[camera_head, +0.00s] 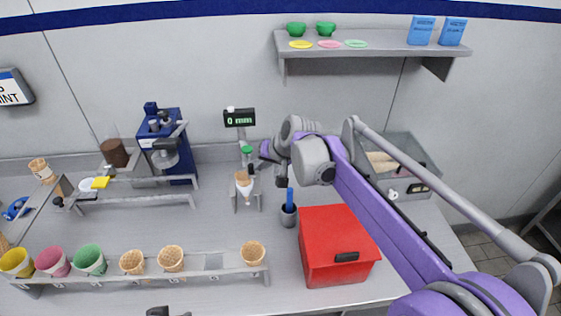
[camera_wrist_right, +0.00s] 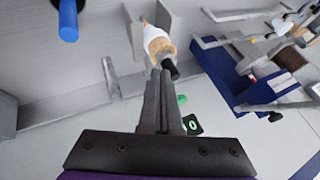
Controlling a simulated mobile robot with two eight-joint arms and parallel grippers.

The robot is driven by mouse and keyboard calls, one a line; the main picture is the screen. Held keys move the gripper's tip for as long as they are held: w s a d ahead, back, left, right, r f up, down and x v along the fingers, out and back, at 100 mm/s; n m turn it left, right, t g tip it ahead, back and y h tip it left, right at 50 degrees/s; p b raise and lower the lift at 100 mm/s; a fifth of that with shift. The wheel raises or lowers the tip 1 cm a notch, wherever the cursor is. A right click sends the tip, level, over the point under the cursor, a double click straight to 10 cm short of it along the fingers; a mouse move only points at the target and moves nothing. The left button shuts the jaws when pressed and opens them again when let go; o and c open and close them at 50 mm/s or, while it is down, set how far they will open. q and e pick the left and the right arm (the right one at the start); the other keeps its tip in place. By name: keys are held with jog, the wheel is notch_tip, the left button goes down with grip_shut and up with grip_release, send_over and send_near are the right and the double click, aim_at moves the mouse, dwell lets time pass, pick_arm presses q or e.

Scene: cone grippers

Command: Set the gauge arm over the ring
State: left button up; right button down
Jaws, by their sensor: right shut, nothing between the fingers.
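The gauge stands at the middle back of the counter in the head view, with a dark display (camera_head: 239,117) reading 0 mm and a green knob (camera_head: 246,149) below it. A cone in a white sleeve (camera_head: 243,184) sits upright in the holder under the knob; the ring itself is hard to make out. My right gripper (camera_head: 256,168) is shut and empty, just right of the gauge. In the right wrist view its fingers (camera_wrist_right: 168,75) reach close to the sleeved cone (camera_wrist_right: 157,42); contact cannot be told. A dark tip, possibly my left gripper (camera_head: 165,312), shows at the bottom edge.
A blue brush or stick stands in a grey cup (camera_head: 289,215), with a red box (camera_head: 333,245) to its right. A front rack (camera_head: 205,273) holds several cones and coloured cups. A blue machine (camera_head: 165,150) stands left of the gauge. Bare counter lies between rack and gauge.

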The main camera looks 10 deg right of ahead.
jog(key=shift+s+a, duration=0.2)
jog(key=shift+a, duration=1.5)
jog(key=shift+s, duration=0.1)
